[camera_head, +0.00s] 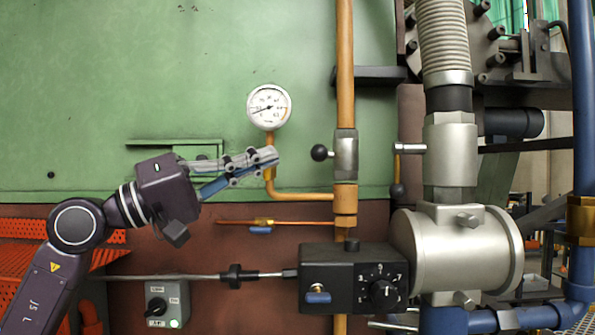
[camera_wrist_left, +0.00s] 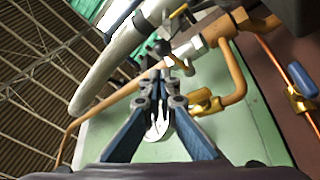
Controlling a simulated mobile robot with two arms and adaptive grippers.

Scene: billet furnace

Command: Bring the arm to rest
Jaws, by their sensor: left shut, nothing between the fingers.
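My left arm comes in from the lower left in the head view. Its gripper (camera_head: 272,157) points right, just below the round pressure gauge (camera_head: 269,107) and in front of the copper pipe under it. The fingers are together with nothing between them. In the left wrist view the gripper (camera_wrist_left: 160,130) shows its closed fingers against the green wall, with pipes beyond. I cannot tell from these views how far the fingertips are from the pipe. My right gripper is in neither view.
A vertical copper pipe (camera_head: 345,70) with a black-knobbed valve (camera_head: 344,153) stands right of the gripper. Below are a black box with a dial (camera_head: 352,278) and a grey switch box (camera_head: 167,303). A large silver cylinder (camera_head: 457,250) is at right. The green wall at upper left is mostly clear.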

